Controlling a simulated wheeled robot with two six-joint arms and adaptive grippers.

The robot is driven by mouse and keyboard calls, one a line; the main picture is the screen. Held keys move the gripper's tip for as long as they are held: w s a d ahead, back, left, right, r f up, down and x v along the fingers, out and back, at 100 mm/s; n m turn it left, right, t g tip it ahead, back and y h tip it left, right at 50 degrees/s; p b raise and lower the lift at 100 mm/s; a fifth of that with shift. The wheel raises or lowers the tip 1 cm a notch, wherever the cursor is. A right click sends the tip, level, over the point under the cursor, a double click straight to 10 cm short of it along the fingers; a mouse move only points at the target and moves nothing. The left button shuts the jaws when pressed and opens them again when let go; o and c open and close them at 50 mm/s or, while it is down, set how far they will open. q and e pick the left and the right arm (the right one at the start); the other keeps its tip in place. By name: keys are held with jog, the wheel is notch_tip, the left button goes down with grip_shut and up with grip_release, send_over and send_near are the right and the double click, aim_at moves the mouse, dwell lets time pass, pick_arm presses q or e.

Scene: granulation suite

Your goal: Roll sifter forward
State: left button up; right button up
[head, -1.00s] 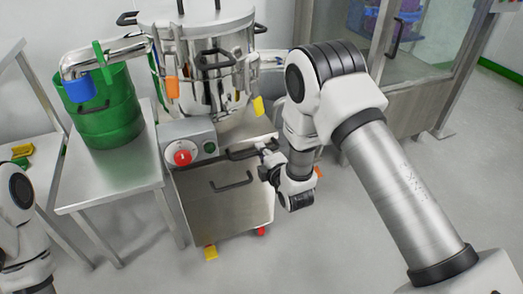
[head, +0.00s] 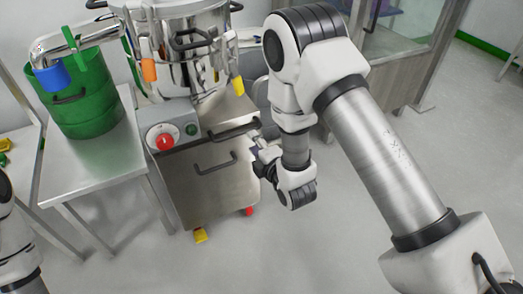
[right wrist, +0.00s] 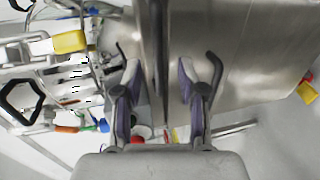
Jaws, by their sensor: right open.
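The sifter is a steel machine (head: 182,75) on a boxy steel cart (head: 205,190) with a red knob and small casters. It stands upright in the middle left of the head view. Black handles (head: 215,165) are on the cart front, another at its upper edge (head: 235,131). My right gripper (head: 256,152) is at the cart's upper right front, close to the upper handle. In the right wrist view its fingers (right wrist: 159,95) are apart, with a dark bar between them. I cannot tell whether they touch it. Only part of my left arm shows; its gripper is out of view.
A green drum (head: 85,105) stands on a steel table (head: 95,165) left of the sifter, under its outlet pipe (head: 80,40). A glazed steel cabinet (head: 385,75) is behind on the right. The floor (head: 270,250) in front is clear.

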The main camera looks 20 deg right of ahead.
jog(key=v, duration=0.5)
jog(key=shift+s, duration=0.1)
jog(key=s+d+f+m+g, duration=0.1)
jog(key=s+f+m+g, duration=0.25)
jog(key=s+f, duration=0.5)
jog(key=s+d+f+m+g, duration=0.1)
jog(key=s+f+m+g, duration=0.35)
jog(key=f, duration=0.65)
jog(key=s+f+m+g, duration=0.4)
jog(key=s+m+g, duration=0.4)
jog(key=s+m, duration=0.5)
notch_tip(320, 180, up, 26)
jog(key=s+n+p, duration=0.1)
jog(key=n+p, duration=0.1)
jog(key=p, duration=2.4)
jog(key=shift+s+h, duration=0.15)
jog(key=shift+h, duration=0.15)
